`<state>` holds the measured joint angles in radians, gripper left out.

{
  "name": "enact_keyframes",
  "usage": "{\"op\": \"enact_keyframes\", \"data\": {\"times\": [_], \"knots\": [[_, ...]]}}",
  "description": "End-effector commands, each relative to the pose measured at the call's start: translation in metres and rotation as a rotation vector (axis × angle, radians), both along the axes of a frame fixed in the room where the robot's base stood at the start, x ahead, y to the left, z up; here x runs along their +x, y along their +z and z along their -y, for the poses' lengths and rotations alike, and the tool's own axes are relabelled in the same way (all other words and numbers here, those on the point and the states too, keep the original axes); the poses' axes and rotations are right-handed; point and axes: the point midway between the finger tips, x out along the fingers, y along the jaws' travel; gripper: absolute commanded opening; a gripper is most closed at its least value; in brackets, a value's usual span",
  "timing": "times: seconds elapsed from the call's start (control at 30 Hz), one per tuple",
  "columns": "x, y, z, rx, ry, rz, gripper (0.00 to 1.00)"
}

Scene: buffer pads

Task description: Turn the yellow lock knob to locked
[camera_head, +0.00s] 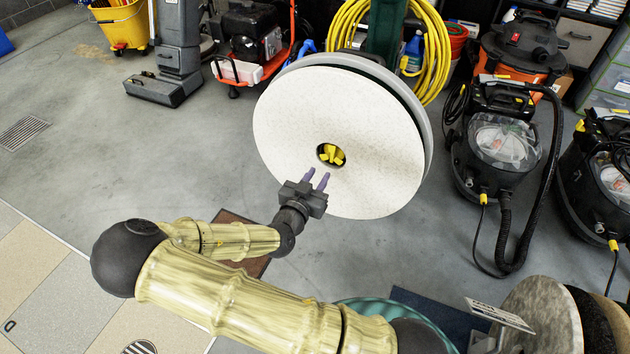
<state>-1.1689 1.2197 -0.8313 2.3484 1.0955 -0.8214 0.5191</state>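The yellow lock knob (331,155) sits in the dark round centre hole of a large white buffer pad (290,115). The pad faces me, tilted, on a grey disc. The knob has several lobes; its lock setting is too small to tell. My gripper (316,180) is just below and slightly left of the knob, in front of the pad's lower part. Its two purple fingers point up towards the knob, with a gap between them and nothing held. The fingertips look apart from the knob.
Wet vacuums (500,140) stand on the right and a yellow hose coil (435,50) hangs behind the pad. More round pads (545,315) are at the lower right. A yellow mop bucket (122,25) is at the back left. The grey floor on the left is clear.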

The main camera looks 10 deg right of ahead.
Motion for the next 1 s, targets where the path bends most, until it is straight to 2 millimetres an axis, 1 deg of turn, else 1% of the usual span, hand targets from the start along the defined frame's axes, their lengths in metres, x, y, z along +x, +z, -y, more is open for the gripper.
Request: {"op": "enact_keyframes", "data": {"times": [0.6, 1.0], "knots": [[0.04, -0.005, 0.03, 0.0, -0.002, -0.001, 0.27], [0.065, -0.007, 0.047, 0.001, 0.0, 0.001, 0.27]]}}
